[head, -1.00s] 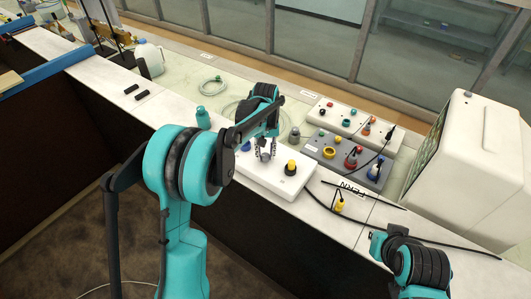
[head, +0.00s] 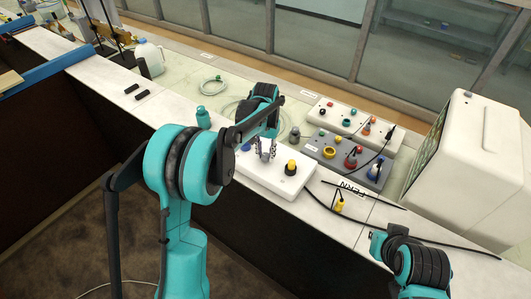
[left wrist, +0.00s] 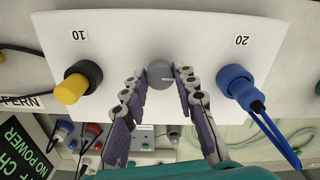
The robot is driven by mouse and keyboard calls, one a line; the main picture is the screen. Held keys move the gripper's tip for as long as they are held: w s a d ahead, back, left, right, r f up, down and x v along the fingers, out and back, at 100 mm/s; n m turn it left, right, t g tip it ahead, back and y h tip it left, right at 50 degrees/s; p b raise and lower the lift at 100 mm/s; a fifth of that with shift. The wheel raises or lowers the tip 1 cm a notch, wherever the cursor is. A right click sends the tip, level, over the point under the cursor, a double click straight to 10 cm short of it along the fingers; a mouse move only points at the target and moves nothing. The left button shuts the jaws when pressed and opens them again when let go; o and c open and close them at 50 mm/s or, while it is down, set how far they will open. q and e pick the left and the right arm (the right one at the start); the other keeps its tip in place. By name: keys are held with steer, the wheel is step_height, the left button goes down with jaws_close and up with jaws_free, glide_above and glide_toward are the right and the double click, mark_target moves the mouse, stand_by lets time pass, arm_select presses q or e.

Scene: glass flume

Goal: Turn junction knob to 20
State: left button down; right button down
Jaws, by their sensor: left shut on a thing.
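The white junction box (head: 262,179) sits on the bench ledge. Its round grey knob (left wrist: 160,74) is in the middle of its top in the left wrist view, between the labels "10" (left wrist: 79,34) and "20" (left wrist: 241,40). A pale line on the knob points toward the right, the "20" side, in that view. My left gripper (left wrist: 165,82) is shut on the knob, one finger on each side. In the head view, the left gripper (head: 266,154) comes down over the box and partly hides the knob. My right gripper is out of view; only its arm shows at lower right.
A yellow-and-black plug (left wrist: 77,82) stands in the "10" side and a blue plug (left wrist: 238,84) with a cable in the "20" side. A grey box (head: 346,166) with coloured sockets is behind, and a large white unit (head: 466,155) stands at right.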

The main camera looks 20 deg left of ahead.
mark_target(265, 155)
arm_select(q)
steer(key=c, duration=1.2)
jaws_free()
step_height(265, 155, up, 12)
